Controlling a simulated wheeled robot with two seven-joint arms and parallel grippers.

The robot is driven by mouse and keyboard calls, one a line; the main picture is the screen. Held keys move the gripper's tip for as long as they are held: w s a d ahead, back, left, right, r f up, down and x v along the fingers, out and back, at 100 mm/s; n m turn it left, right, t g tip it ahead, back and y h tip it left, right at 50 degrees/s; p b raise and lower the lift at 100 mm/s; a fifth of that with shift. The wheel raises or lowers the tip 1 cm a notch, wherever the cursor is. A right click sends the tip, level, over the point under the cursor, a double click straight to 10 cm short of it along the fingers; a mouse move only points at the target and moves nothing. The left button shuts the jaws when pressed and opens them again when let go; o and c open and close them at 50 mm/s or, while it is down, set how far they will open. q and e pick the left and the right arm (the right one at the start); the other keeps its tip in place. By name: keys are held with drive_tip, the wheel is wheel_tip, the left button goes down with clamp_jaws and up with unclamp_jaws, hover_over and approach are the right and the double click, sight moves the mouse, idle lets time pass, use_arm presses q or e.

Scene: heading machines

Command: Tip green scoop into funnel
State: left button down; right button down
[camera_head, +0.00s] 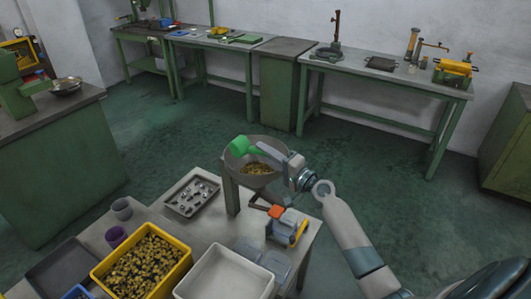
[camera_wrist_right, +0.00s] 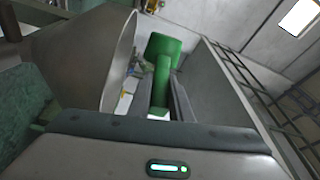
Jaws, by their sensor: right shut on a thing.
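The green scoop (camera_head: 240,146) is over the left part of the grey funnel (camera_head: 232,170) in the head view. My right gripper (camera_head: 268,150) is shut on the scoop's handle above the funnel. In the right wrist view the scoop (camera_wrist_right: 161,48) stands between my right gripper's fingers (camera_wrist_right: 172,100), with the funnel (camera_wrist_right: 85,62) close on the left. Small brass-coloured pieces (camera_head: 257,168) lie inside the funnel. The inside of the scoop is hidden. My left gripper is not in view.
An orange-and-blue device (camera_head: 288,228) stands in front of the funnel.

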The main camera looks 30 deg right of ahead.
drive_tip(key=shift+s+a+r+n+b, duration=0.1)
drive_tip(key=shift+r+n+b, duration=0.1)
drive_tip(key=shift+n+b, duration=0.45)
drive_tip(key=shift+a+r+n+b, duration=0.2)
drive_tip(key=shift+r+n+b, duration=0.15)
drive_tip(key=shift+n, duration=0.4)
drive_tip(key=shift+a+r, duration=0.1)
drive_tip(key=shift+r, duration=0.05)
